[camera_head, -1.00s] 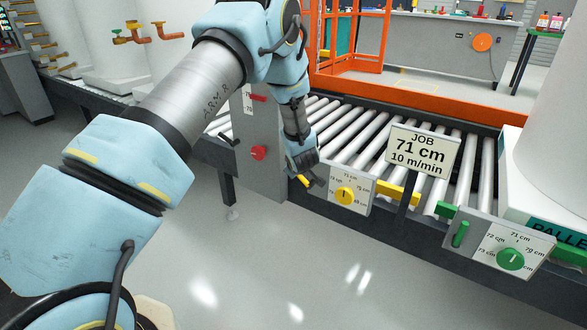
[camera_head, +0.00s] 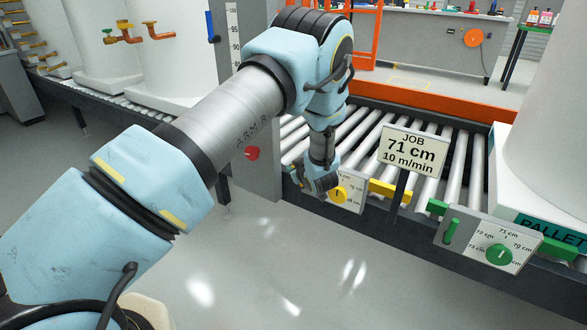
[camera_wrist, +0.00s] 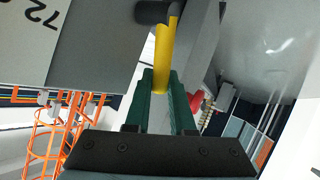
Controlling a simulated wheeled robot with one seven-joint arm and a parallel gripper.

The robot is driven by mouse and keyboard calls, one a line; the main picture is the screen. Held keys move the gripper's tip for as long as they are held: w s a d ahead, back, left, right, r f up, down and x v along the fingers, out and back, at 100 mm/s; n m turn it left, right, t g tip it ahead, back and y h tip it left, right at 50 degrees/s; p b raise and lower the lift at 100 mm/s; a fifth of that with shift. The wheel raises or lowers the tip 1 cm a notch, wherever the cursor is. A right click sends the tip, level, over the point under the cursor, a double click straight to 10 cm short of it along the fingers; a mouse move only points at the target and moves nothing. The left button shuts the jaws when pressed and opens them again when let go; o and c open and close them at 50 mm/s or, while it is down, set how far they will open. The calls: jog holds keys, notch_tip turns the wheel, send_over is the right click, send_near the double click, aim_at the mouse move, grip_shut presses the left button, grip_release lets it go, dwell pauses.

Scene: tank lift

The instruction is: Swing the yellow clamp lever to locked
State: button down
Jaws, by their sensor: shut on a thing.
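The yellow clamp lever (camera_wrist: 166,50) shows in the wrist view as a yellow bar with a dark grey end at the top. My gripper (camera_wrist: 160,82) is shut on it, with its green-lined fingers on both sides of the bar. In the head view my gripper (camera_head: 322,188) is at the left part of a grey dial panel with a yellow knob (camera_head: 340,195), on the conveyor's front rail. There the gripper hides the lever, and I cannot tell the lever's exact angle.
A JOB sign (camera_head: 413,152) reading 71 cm stands right of the panel. Farther right is a second panel with a green knob (camera_head: 499,254) and a green lever (camera_head: 451,231). A grey post with a red button (camera_head: 252,153) stands left of my gripper. The floor in front is clear.

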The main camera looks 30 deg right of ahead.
jog(key=c, duration=0.8)
grip_release()
jog(key=shift+o, duration=0.2)
